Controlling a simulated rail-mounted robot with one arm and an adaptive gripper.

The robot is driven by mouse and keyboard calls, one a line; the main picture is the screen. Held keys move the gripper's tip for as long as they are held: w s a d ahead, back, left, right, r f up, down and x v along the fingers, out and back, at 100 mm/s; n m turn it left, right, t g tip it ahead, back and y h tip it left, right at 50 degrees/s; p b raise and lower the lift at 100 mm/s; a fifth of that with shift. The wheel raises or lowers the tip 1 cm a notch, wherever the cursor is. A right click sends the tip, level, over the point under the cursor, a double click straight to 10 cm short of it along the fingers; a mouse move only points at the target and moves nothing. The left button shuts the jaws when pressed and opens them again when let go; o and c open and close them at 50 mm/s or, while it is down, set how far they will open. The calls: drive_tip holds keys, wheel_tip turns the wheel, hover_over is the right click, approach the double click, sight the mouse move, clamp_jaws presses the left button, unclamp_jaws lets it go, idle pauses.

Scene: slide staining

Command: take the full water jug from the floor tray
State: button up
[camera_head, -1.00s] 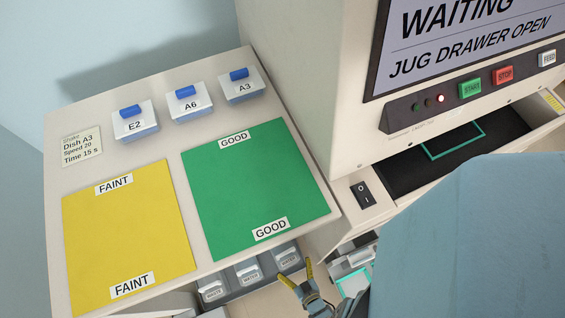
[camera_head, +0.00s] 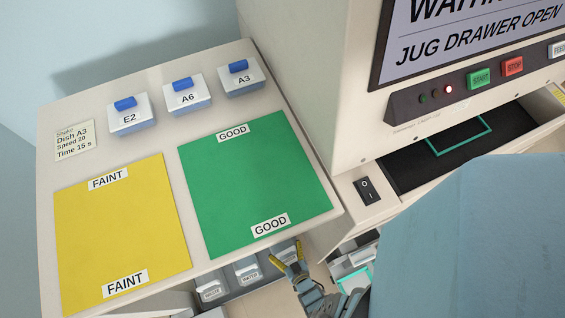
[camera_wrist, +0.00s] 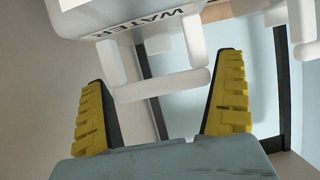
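Several jugs stand in a row in a grey tray (camera_head: 232,293) low behind the bench's front edge. One is labelled WASTE (camera_head: 211,288) and the middle one WATER (camera_head: 248,271). A third jug (camera_head: 284,249) at the right is partly covered by my gripper (camera_head: 288,261). In the wrist view a white jug with a WATER label (camera_wrist: 152,22) is close ahead, and its handle bar (camera_wrist: 160,84) lies between the yellow fingers of my gripper (camera_wrist: 165,82). The fingers are apart, with gaps beside the bar. I cannot tell how full the jugs are.
The bench with yellow FAINT (camera_head: 122,235) and green GOOD (camera_head: 255,185) mats overhangs the tray. Three lidded dishes stand at its back, including E2 (camera_head: 130,118). At the right is a machine whose screen (camera_head: 470,35) reads JUG DRAWER OPEN. My blue arm hides the lower right.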

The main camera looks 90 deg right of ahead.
drive_tip(key=c, duration=0.8)
drive_tip(key=shift+r, duration=0.1)
